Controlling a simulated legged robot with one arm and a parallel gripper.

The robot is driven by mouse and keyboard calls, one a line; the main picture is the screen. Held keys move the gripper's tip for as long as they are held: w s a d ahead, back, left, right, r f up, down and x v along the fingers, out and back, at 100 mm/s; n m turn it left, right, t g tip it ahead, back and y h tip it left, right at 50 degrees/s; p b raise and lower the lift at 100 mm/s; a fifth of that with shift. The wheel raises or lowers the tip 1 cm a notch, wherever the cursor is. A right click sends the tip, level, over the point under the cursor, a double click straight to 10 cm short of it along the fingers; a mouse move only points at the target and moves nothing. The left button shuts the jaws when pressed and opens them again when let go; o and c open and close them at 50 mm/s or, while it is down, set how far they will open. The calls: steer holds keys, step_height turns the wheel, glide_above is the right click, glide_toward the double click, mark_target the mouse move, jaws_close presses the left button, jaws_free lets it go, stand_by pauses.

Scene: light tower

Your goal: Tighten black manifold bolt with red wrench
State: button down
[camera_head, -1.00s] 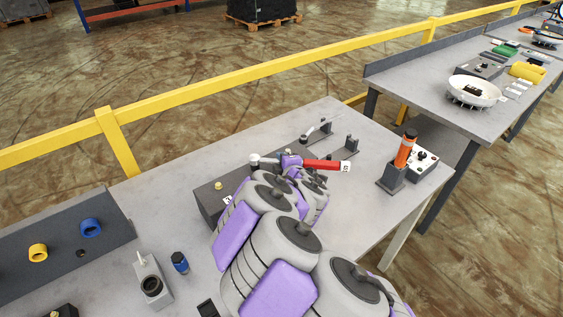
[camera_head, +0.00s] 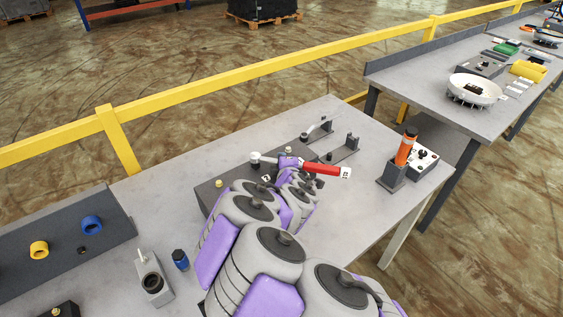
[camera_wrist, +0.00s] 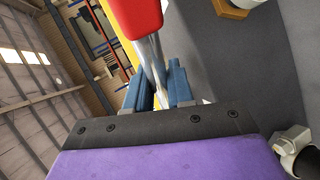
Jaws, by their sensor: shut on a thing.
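In the wrist view, the shaft (camera_wrist: 150,58) runs between the blue fingers of my gripper (camera_wrist: 155,85), with the red handle (camera_wrist: 135,15) at the top. I cannot clearly make out the black manifold bolt or tell whether the wrench head is on it; my arm hides part of the block.
A brass-coloured bolt (camera_head: 219,184) stands at the block's left end. An orange-and-black tool (camera_head: 405,148) stands in a holder at the right. A blue-topped piece (camera_head: 180,260) and a grey fixture (camera_head: 152,280) are at the front left.

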steer(key=shift+s+a+f+m+h, duration=0.1)
steer(key=shift+s+a+m+h, duration=0.05)
steer(key=shift+s+m+h, duration=0.45)
steer(key=shift+w, duration=0.1)
steer(key=shift+w+y+p, duration=0.2)
steer(key=shift+y+p, duration=0.1)
steer(key=shift+p, duration=0.4)
steer(key=shift+r+p, duration=1.95)
steer(key=shift+r, duration=1.1)
